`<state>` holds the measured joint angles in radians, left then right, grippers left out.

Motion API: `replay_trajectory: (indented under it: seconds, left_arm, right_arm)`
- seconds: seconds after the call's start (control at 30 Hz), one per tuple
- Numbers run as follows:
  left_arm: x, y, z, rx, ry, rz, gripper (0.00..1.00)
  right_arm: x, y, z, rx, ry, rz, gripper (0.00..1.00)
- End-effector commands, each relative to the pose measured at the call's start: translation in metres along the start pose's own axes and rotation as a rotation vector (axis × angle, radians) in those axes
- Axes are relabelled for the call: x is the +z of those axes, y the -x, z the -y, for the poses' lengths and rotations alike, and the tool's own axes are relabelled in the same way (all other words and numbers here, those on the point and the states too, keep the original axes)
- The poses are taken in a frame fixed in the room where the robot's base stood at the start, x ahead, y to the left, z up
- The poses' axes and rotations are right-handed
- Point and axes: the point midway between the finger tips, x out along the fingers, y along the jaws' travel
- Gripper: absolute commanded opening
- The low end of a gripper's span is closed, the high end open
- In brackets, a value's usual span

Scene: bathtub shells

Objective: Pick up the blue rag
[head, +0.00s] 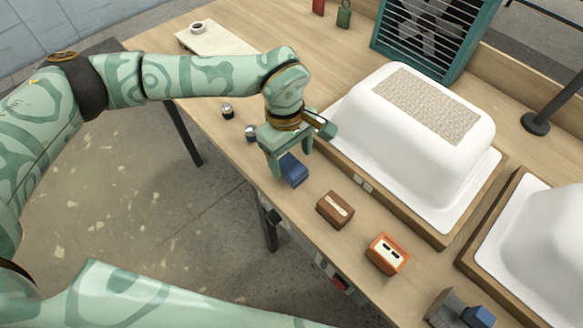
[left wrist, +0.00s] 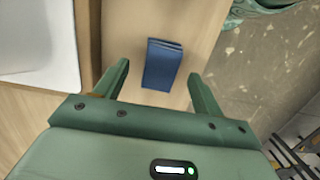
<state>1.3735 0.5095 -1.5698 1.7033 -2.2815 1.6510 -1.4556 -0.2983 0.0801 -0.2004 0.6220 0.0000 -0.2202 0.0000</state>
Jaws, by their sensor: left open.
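The blue rag (head: 292,170) is a small folded block lying on the wooden table near its front edge. In the left wrist view the rag (left wrist: 162,65) lies ahead of the fingers, in the gap between them, with its folded layers showing along one edge. My left gripper (head: 289,168) is open and empty, with its fingers pointing down over the rag. In the left wrist view the gripper (left wrist: 158,84) has one finger on each side of the rag, and I see no contact. My right gripper is not in view.
A white bathtub shell (head: 354,115) on a wooden base stands close to the right of the gripper. A brown block (head: 335,209) and an orange box (head: 387,254) lie along the front edge. A teal fan (head: 432,35) stands at the back.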

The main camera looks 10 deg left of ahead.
Motion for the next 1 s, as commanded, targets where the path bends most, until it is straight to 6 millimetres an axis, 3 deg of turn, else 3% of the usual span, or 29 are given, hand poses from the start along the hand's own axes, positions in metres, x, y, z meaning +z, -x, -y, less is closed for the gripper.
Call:
replay_trajectory:
  seconds: [0.03,0.17,0.4,0.57,0.6,1.0]
  left_arm:
    - [-0.002,-0.014,0.002,-0.005,0.002,0.003,0.69]
    - [-0.003,-0.033,0.002,-0.004,0.000,0.002,0.69]
    - [-0.003,-0.035,0.002,0.000,0.000,0.000,0.69]
    - [-0.003,-0.034,0.002,-0.001,0.000,0.000,0.25]
    - [-0.003,-0.035,0.002,-0.001,0.000,0.000,0.21]
    - [-0.002,-0.026,0.001,0.002,-0.001,-0.002,0.21]
  right_arm:
    - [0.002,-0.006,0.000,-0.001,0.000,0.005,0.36]
    - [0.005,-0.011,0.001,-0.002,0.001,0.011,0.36]
    - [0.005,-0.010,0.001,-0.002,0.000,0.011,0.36]
    - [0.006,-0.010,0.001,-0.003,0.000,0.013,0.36]
    - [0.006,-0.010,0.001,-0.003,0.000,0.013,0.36]
    - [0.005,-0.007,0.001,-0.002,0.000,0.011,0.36]
